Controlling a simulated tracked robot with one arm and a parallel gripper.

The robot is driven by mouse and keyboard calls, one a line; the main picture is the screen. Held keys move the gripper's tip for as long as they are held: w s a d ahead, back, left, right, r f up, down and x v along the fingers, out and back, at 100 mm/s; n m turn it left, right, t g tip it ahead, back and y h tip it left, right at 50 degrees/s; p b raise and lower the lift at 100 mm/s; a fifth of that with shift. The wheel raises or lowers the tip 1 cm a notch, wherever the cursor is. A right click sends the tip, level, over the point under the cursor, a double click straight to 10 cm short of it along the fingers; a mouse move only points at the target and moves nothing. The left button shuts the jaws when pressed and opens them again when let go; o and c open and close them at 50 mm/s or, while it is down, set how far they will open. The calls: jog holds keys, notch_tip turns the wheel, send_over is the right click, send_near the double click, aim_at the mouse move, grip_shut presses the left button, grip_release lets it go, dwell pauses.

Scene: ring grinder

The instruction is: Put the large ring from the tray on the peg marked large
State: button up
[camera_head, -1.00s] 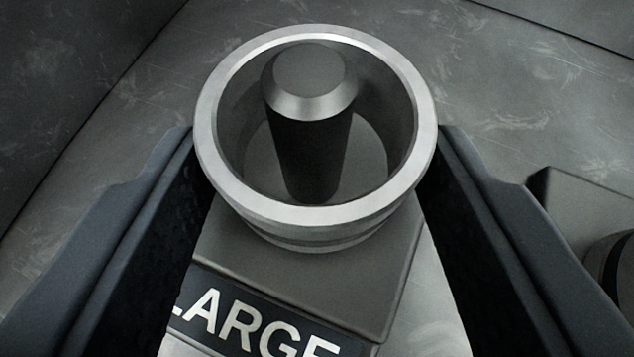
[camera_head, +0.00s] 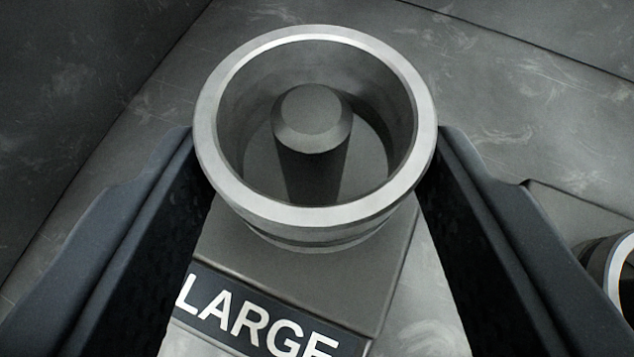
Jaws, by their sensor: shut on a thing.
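My gripper (camera_head: 315,140) is shut on the large ring (camera_head: 316,215), a light grey metal ring held level between the two dark fingers. The ring's opening lies over the peg (camera_head: 312,115) marked large, a dark round post with a bevelled top. I cannot tell how far the peg's top reaches into the ring. The peg's block carries a label (camera_head: 255,318) reading LARGE, in front of the ring.
Another ring-shaped part (camera_head: 618,268) with a bright rim shows at the right edge, partly cut off, by a low grey block (camera_head: 572,222). A dark wall (camera_head: 80,90) rises at the left. Bare scuffed metal surface (camera_head: 500,100) lies behind the ring.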

jog(key=shift+f, duration=0.8)
dwell(0.6)
jog(key=shift+a+r, duration=0.1)
jog(key=shift+r, duration=0.8)
jog(key=shift+f, duration=0.85)
dwell(1.0)
jog(key=o, duration=0.8)
jog(key=shift+v, duration=5.55)
